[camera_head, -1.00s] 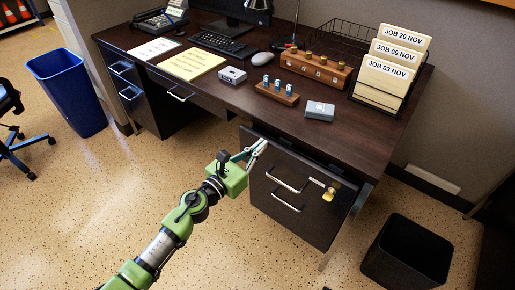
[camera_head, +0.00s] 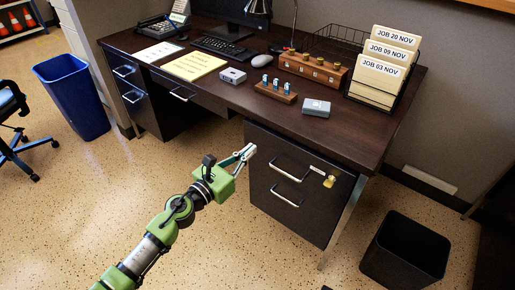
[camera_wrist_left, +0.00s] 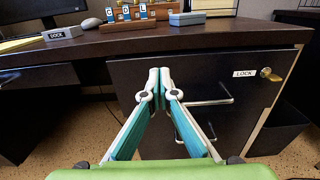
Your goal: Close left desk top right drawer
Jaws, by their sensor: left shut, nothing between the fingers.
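The top right drawer (camera_head: 275,147) of the desk has a dark front with a silver bar handle (camera_head: 291,167). Its front looks flush or nearly flush under the desk top, with no clear gap. The drawer front also shows in the left wrist view (camera_wrist_left: 205,68), behind my fingers. My left gripper (camera_head: 249,150) is shut and empty, with its fingertips by the left edge of the drawer front. In the left wrist view the fingertips (camera_wrist_left: 160,78) meet in front of the drawer, left of the handle. I cannot tell whether they touch it. My right gripper is not in view.
A brass lock with a key (camera_head: 329,181) sits at the drawer's right. A lower handle (camera_head: 287,194) is beneath. A black bin (camera_head: 406,250) stands right of the desk, a blue bin (camera_head: 73,97) at far left. The desk top (camera_head: 240,105) holds several office items. The floor in front is open.

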